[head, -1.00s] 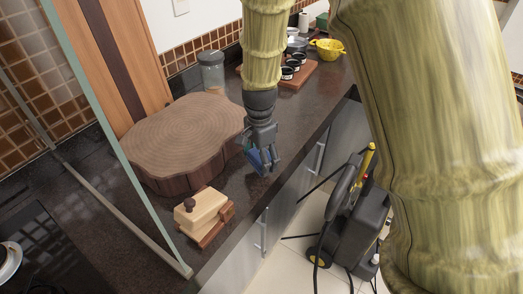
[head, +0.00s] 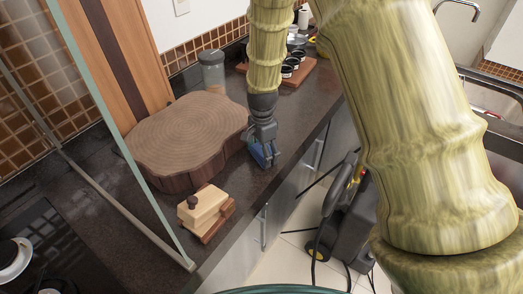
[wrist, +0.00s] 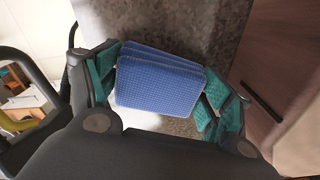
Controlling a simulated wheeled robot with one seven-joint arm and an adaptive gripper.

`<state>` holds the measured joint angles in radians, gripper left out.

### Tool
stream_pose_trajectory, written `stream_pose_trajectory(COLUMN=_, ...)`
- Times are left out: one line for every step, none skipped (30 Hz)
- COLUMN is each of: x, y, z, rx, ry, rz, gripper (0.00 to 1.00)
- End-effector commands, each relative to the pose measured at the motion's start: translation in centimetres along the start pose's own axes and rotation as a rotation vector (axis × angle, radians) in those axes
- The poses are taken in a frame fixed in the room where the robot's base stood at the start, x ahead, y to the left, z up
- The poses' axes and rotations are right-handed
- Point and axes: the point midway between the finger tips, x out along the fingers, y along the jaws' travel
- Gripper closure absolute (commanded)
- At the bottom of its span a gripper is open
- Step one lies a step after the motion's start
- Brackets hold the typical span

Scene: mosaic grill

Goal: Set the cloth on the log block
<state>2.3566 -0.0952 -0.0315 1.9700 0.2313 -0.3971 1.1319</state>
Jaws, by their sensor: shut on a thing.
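The cloth (wrist: 157,82) is a blue, folded, textured stack between the green-padded fingers of my gripper (wrist: 160,90) in the wrist view. In the head view, my gripper (head: 263,155) is shut on the cloth (head: 258,154), just right of the log block and close to the counter's front edge. The log block (head: 190,135) is a wide, round-edged wooden slab with a ringed top, lying on the dark counter. The cloth is beside the block, not over its top. The top of the block is bare.
A wooden box with a dark knob (head: 203,208) stands in front of the block. A glass jar (head: 212,70) stands behind it. A wooden tray with dark cups (head: 290,70) is farther back. A glass panel edge (head: 120,130) crosses the left. A black machine (head: 345,215) stands on the floor.

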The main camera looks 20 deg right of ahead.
Motion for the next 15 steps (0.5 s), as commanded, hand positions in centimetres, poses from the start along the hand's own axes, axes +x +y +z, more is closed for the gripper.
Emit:
stream_pose_trajectory(x=-0.02, y=-0.02, z=0.0, rx=0.0, ry=0.0, rz=-0.001, gripper=0.59)
stream_pose_trajectory(x=-0.02, y=-0.01, z=0.0, rx=0.0, ry=0.0, rz=-0.001, gripper=0.59)
stream_pose_trajectory(x=-0.03, y=-0.01, z=0.0, rx=0.0, ry=0.0, rz=0.0, gripper=0.59)
stream_pose_trajectory(x=-0.03, y=0.0, z=-0.01, rx=0.0, ry=0.0, rz=0.0, gripper=0.59)
stream_pose_trajectory(x=-0.01, y=0.0, z=-0.01, rx=0.0, ry=0.0, rz=0.0, gripper=0.59)
stream_pose_trajectory(x=0.06, y=0.01, z=0.0, rx=0.0, ry=0.0, rz=0.0, gripper=0.59)
stream_pose_trajectory(x=0.13, y=0.01, z=0.0, rx=0.0, ry=0.0, rz=0.0, gripper=0.59)
stream_pose_trajectory(x=0.21, y=0.02, z=0.0, rx=0.0, ry=0.0, rz=0.0, gripper=0.59)
stream_pose_trajectory(x=0.31, y=0.02, z=0.0, rx=0.0, ry=0.0, rz=0.0, gripper=0.59)
stream_pose_trajectory(x=0.29, y=0.01, z=0.0, rx=0.0, ry=0.0, rz=0.0, gripper=0.17)
stream_pose_trajectory(x=0.27, y=0.01, z=0.0, rx=0.0, ry=0.0, rz=0.0, gripper=0.11)
stream_pose_trajectory(x=0.26, y=0.02, z=0.0, rx=0.0, ry=0.0, rz=0.0, gripper=0.04)
stream_pose_trajectory(x=0.26, y=0.02, z=-0.01, rx=0.0, ry=0.0, rz=0.0, gripper=0.0)
stream_pose_trajectory(x=0.26, y=0.02, z=-0.01, rx=0.0, ry=0.0, rz=0.0, gripper=0.0)
stream_pose_trajectory(x=0.25, y=0.02, z=-0.02, rx=0.0, ry=0.0, rz=0.0, gripper=0.0)
